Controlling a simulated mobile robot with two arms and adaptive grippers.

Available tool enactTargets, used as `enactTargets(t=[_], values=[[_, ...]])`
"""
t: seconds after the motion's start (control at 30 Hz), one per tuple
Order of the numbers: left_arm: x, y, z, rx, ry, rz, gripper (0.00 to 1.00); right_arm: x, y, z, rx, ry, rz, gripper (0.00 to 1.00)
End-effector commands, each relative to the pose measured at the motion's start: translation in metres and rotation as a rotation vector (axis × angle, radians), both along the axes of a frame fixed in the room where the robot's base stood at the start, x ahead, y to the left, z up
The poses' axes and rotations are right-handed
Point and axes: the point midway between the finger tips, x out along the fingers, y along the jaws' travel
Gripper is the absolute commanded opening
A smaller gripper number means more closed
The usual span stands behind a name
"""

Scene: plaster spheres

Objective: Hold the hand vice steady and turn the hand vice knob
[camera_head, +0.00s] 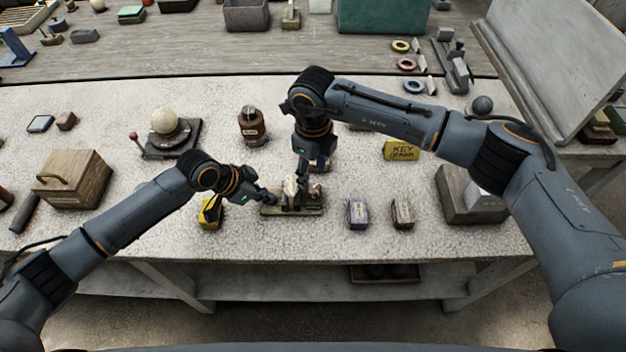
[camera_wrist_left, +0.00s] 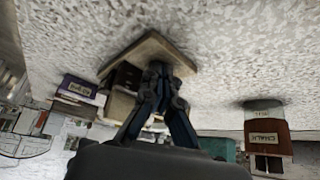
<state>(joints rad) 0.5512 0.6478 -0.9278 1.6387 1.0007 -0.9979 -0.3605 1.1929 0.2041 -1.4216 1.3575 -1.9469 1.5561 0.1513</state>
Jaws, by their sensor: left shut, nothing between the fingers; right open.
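The hand vice (camera_head: 291,188) stands on a flat wooden base (camera_head: 306,210) near the front middle of the table. Its knob cannot be told apart clearly. My left gripper (camera_head: 271,196) reaches it from the left, shut with nothing between the fingers. In the left wrist view its closed fingertips (camera_wrist_left: 160,70) overlap the vice's base (camera_wrist_left: 176,58) and dark parts; whether they touch cannot be told. My right gripper (camera_head: 302,176) points down from above, open, at the vice's upper right. Its fingers partly hide the vice.
A yellow-black item (camera_head: 210,213) lies left under my left arm. A purple box (camera_head: 358,213) and brown box (camera_head: 402,213) stand right. A yellow key box (camera_head: 401,150) is behind them. The table's front edge is close.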

Motion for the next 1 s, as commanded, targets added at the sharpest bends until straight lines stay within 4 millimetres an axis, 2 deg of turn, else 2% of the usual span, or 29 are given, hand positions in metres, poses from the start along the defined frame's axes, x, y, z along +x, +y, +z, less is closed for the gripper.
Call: enactTargets(t=[0.03,0.2,0.4,0.8,0.87,1.0], values=[[-0.001,0.000,-0.001,0.001,0.002,0.000,0.00,0.001,0.000,0.012,0.002,-0.005,0.000,0.52],[-0.001,0.000,-0.001,0.001,0.002,0.000,0.00,0.001,-0.001,0.043,0.000,-0.002,0.000,0.52],[-0.001,0.000,-0.001,0.001,0.002,0.000,0.00,0.000,-0.001,0.061,-0.001,-0.001,-0.002,0.52],[-0.001,0.001,-0.001,0.001,0.002,0.000,0.00,0.000,0.000,0.063,0.000,0.000,0.012,0.52],[-0.001,0.000,-0.001,0.001,0.002,0.000,0.00,0.000,0.000,0.062,0.001,0.001,0.047,0.52],[-0.001,0.000,-0.001,0.001,0.002,0.000,0.00,0.000,0.000,0.060,0.001,0.001,0.223,0.52]])
